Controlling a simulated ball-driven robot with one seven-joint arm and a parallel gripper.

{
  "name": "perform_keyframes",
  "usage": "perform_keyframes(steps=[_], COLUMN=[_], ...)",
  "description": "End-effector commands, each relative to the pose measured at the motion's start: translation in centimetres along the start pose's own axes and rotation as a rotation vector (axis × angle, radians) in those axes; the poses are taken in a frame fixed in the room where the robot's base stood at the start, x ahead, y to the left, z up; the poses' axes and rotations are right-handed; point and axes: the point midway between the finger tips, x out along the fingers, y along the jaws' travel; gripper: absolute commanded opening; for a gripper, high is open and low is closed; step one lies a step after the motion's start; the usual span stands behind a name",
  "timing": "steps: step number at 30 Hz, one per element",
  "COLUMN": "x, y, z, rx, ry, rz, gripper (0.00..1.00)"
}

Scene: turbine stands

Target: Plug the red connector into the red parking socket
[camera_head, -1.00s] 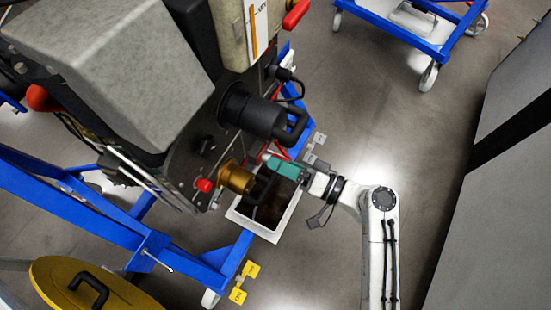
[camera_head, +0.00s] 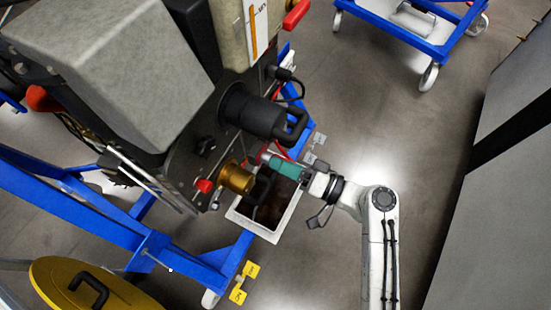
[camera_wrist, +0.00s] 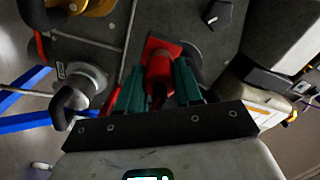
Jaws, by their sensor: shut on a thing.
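My gripper (camera_wrist: 160,92) has green fingers and is shut on the red connector (camera_wrist: 159,72), which sits between them in the wrist view. A red squarish part (camera_wrist: 157,42) shows just beyond the connector. I cannot tell whether it is the red parking socket, or whether it touches the connector. In the head view my gripper (camera_head: 277,163) points left at the dark machine's side, above a white-rimmed tray. A little of the red connector (camera_head: 264,156) shows at its tips. The connector's front end is hidden.
A brass cylinder (camera_head: 237,178) and a black cylinder with a handle (camera_head: 258,113) stick out of the machine close to my gripper. A red knob (camera_head: 204,186) is left of the brass cylinder. The white-rimmed tray (camera_head: 281,229) and blue frame (camera_head: 232,257) lie below.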

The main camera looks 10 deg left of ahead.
Motion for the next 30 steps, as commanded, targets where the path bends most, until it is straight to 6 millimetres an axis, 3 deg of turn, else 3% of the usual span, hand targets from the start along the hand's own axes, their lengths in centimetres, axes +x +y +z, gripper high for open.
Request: perform_keyframes(steps=[30], x=[-2.1], y=[0.0], z=[-0.1], rx=[0.001], ry=[0.001], rz=[0.0], gripper=[0.0])
